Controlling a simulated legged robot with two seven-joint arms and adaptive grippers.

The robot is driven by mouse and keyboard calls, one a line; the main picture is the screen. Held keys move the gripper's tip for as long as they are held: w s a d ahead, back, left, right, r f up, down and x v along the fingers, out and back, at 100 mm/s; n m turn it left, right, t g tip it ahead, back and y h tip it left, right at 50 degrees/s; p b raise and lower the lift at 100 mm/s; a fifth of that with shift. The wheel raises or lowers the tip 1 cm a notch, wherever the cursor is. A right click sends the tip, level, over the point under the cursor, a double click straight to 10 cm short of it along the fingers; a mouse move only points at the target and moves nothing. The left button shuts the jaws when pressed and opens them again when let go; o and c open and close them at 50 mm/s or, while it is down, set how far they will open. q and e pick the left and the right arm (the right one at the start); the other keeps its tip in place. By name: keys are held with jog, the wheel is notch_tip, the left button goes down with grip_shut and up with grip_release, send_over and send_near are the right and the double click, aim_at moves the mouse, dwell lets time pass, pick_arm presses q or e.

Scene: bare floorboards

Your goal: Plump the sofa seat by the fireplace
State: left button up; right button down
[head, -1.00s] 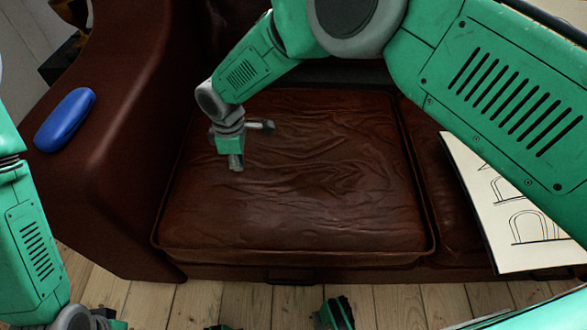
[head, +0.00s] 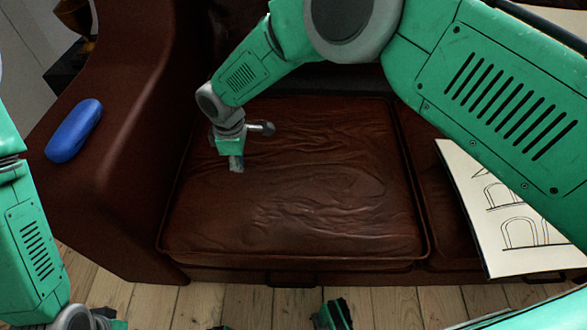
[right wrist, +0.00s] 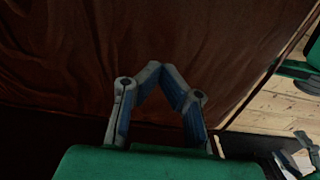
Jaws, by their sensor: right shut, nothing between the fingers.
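The dark red-brown leather seat cushion (head: 310,200) of the sofa (head: 125,180) fills the middle of the head view. Its top is creased, mostly towards the back, with a shallow curved fold at the right. My right gripper (head: 236,166) is shut and empty, pointing down over the cushion's back left part. I cannot tell whether its tips touch the leather. In the right wrist view its fingers (right wrist: 160,72) meet before the brown cushion (right wrist: 70,60). My left arm comes in at the lower left; its gripper is cut off at the bottom edge, its jaws unclear. No fireplace shows.
A blue oblong object (head: 74,130) lies on the left armrest. A sheet with arch drawings (head: 510,215) lies over the neighbouring seat at the right. Bare floorboards (head: 175,300) run along the sofa's front. A gold and black object (head: 72,30) stands behind the armrest.

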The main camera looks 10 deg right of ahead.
jog(key=shift+r, duration=0.15)
notch_tip(320, 180, up, 6)
jog(key=p, duration=0.4)
dwell(0.5)
